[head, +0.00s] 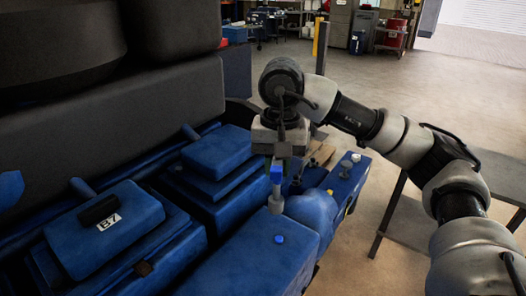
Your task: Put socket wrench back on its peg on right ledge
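My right gripper (281,160) points down over the blue ledge at the engine's right side. Directly below its fingers is an upright tool with a blue upper part and a grey lower end, which looks like the socket wrench (276,196). The tool's top overlaps the fingers in the picture, and I cannot tell whether they grip it. I also cannot tell whether its lower end touches the ledge (245,262). A small bright blue round peg or cap (279,239) shows on the ledge just below the tool. My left gripper is not in view.
Several small grey pegs or fittings (345,168) stand on the ledge's far end. A rounded blue housing (313,212) bulges beside the tool. Blue engine covers, one labelled B7 (108,222), fill the left. A grey table (408,218) stands at right, with open floor beyond.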

